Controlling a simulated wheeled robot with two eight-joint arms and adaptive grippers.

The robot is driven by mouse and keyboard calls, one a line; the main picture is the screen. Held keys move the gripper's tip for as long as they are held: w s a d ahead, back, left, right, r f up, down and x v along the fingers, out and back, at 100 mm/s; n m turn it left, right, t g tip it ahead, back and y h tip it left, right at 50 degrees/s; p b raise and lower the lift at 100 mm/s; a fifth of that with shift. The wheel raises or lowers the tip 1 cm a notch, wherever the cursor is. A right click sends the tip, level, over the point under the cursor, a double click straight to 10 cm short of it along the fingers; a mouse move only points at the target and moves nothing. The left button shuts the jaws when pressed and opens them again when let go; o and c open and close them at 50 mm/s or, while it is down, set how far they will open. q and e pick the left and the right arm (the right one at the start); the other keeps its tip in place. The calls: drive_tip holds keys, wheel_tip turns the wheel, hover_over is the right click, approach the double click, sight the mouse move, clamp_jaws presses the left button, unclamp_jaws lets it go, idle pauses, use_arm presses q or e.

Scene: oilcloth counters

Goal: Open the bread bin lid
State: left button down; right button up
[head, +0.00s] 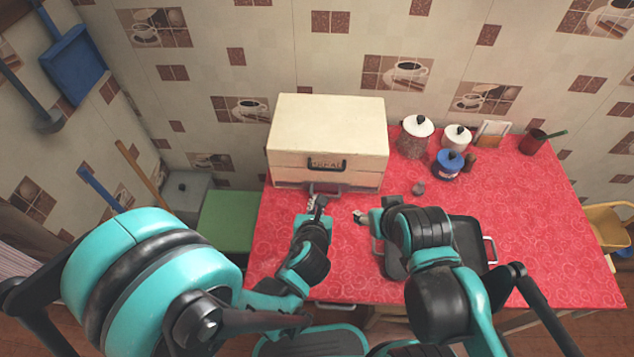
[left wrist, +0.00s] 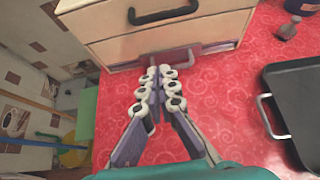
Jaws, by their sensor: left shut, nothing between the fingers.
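The cream bread bin (head: 328,125) stands at the back left of the red counter. Its lid is down, with a black handle (head: 327,165) on the front; the handle also shows in the left wrist view (left wrist: 163,14). Below the front is a slot with a greyish-purple piece (left wrist: 170,62) sticking out. My left gripper (head: 318,203) is just in front of the bin, below the handle. In the left wrist view its fingers (left wrist: 159,88) are together and empty, close to that piece; contact is unclear.
A dark tray (head: 466,245) with metal handles lies under and beside my right arm. The right part of the red counter (head: 545,230) is clear.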

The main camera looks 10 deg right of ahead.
use_arm(q)
drive_tip(key=b+x, duration=0.2)
drive_tip(key=x, duration=0.7)
drive_tip(key=r, duration=0.1)
drive_tip(key=w+r, duration=0.1)
drive_tip(key=r, duration=0.1)
drive_tip(key=shift+w+d+r, duration=0.2)
drive_tip(key=shift+w, duration=0.05)
